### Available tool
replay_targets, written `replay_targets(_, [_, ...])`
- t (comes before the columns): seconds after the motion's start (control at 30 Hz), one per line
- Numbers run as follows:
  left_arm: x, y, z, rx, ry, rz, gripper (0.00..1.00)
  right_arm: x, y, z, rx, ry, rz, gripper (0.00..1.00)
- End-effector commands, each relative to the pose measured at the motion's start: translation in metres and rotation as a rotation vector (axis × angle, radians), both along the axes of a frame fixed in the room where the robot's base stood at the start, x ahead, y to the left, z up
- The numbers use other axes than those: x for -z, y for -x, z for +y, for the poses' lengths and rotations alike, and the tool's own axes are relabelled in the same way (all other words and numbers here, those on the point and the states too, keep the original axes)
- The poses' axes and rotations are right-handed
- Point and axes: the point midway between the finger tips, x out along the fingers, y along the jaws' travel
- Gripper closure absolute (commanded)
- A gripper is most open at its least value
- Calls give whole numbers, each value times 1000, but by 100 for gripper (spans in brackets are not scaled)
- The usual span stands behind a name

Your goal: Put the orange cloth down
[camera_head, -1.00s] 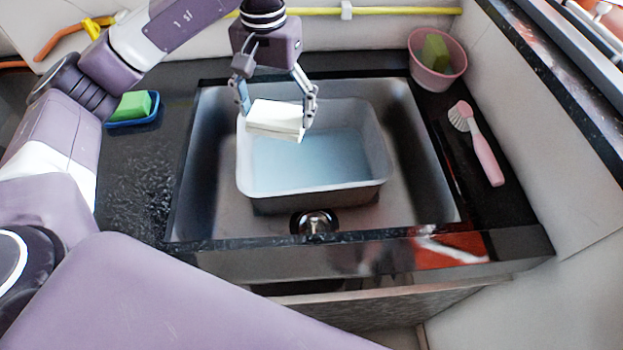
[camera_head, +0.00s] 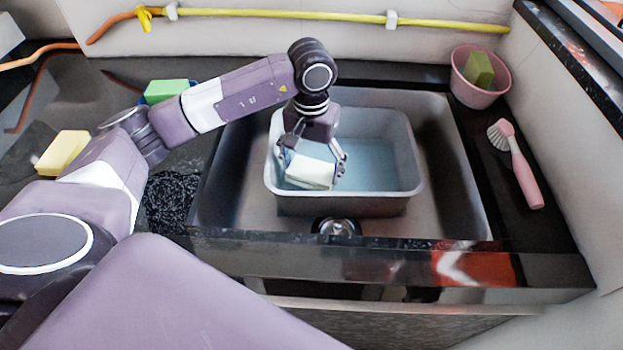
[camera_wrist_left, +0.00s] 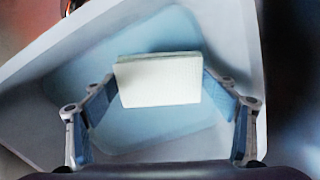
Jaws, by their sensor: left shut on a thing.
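A whitish block-like piece (camera_head: 311,171), perhaps a folded cloth or a sponge, is between the fingers of my left gripper (camera_head: 312,165). It also shows in the left wrist view (camera_wrist_left: 159,80), pale cream with a flat face. My left gripper is shut on it by its sides, inside the grey basin (camera_head: 345,200). Pale blue water (camera_head: 375,165) shows in the basin around it. I cannot tell whether the piece touches the water. No orange cloth shows. My right gripper is not in view.
The basin stands in a metal sink (camera_head: 450,180). A pink bowl (camera_head: 470,92) holds a green sponge (camera_head: 478,70) at the back right. A pink brush (camera_head: 522,170) lies on the right counter. A green sponge (camera_head: 165,90) and a yellow sponge (camera_head: 62,152) are on the left.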

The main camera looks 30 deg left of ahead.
Motion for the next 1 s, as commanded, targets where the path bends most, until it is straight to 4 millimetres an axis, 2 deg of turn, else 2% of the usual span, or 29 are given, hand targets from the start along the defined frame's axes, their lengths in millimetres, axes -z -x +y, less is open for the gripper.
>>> replay_targets(0.33, [41, 2, 0, 1, 0, 0, 40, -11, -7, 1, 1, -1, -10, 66])
replay_targets(0.83, [45, 0, 0, 1, 0, 0, 40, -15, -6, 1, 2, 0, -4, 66])
replay_targets(0.87, [45, 0, 0, 1, 0, 0, 20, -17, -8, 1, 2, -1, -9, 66])
replay_targets(0.93, [45, 0, 0, 1, 0, 0, 14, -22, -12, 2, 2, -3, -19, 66])
replay_targets(1.0, [45, 0, 0, 1, 0, 0, 14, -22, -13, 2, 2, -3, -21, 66])
